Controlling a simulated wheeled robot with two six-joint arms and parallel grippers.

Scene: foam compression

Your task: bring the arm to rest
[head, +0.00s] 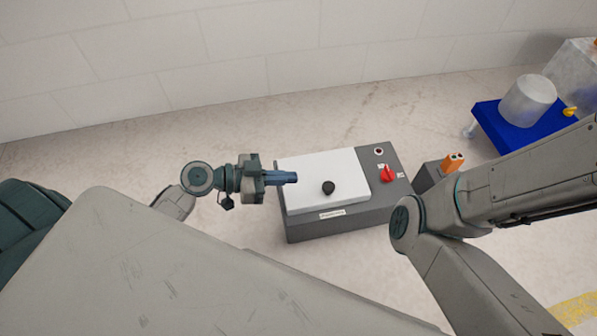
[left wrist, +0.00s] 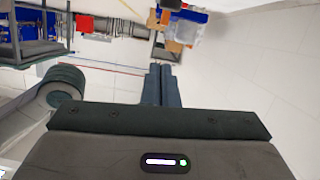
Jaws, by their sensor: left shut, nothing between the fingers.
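My left gripper (head: 292,178) is in the middle of the head view, its blue fingers shut together with nothing between them. The fingers overlap the left edge of the machine's white lid in the picture; I cannot tell how high they are above it. The same shut fingers (left wrist: 161,84) show in the left wrist view, pointing out over the room. My right arm comes in from the right in the head view, and its gripper is not visible.
A grey machine (head: 398,183) with a white lid (head: 345,170), a black knob (head: 328,187) and a red switch (head: 387,174) stands in the middle. A grey box with orange parts (head: 453,163) is beside it. A blue stand (head: 490,122) holds a clear cylinder (head: 528,100). A pale wall (head: 250,50) runs behind.

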